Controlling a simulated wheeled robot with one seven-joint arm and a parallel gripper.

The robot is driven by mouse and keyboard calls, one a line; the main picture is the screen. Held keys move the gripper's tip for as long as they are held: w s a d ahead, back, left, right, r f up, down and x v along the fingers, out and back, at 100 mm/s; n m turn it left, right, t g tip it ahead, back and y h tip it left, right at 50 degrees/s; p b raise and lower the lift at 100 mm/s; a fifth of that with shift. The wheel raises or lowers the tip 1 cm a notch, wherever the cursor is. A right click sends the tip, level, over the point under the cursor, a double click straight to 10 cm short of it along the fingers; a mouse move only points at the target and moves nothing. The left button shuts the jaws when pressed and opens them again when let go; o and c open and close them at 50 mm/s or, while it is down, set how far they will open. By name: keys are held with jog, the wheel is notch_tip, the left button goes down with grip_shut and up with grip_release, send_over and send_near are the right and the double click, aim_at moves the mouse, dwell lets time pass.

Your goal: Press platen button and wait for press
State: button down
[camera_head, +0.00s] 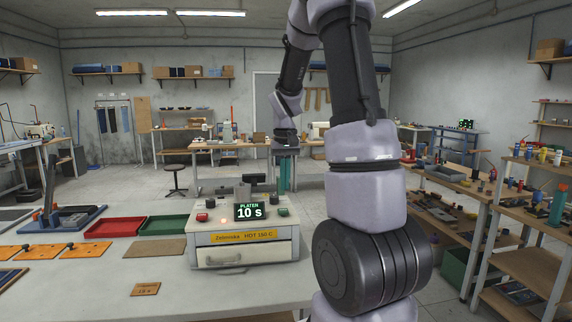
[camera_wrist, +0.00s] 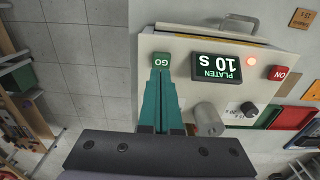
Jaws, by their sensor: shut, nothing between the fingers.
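The green button (camera_head: 283,212) is right of the display; in the wrist view the GO button (camera_wrist: 161,59) lies just ahead of the fingertips. In the head view the tips look apart from the button.
A grey cylinder (camera_wrist: 208,119) and a black knob (camera_wrist: 249,108) stand up from the box top near my fingers. Red (camera_head: 115,227) and green (camera_head: 164,225) trays, orange plates (camera_head: 87,249) and a brown mat (camera_head: 157,248) lie left of the box. The bench front is mostly clear.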

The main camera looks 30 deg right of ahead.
notch_tip(320, 180, up, 6)
jog(key=shift+d, duration=0.1)
dwell(0.7)
jog(key=s+a+r+t+y, duration=0.1)
jog(key=s+a+r+t, duration=0.2)
jog(key=s, duration=0.7)
jog(key=s+a+r+m+t+y, duration=0.1)
jog(key=s+a+r+t, duration=0.3)
jog(key=s+a+r, duration=0.3)
jog(key=s+a, duration=0.2)
jog(key=s, duration=0.1)
jog(key=shift+a, duration=0.25)
dwell(4.7)
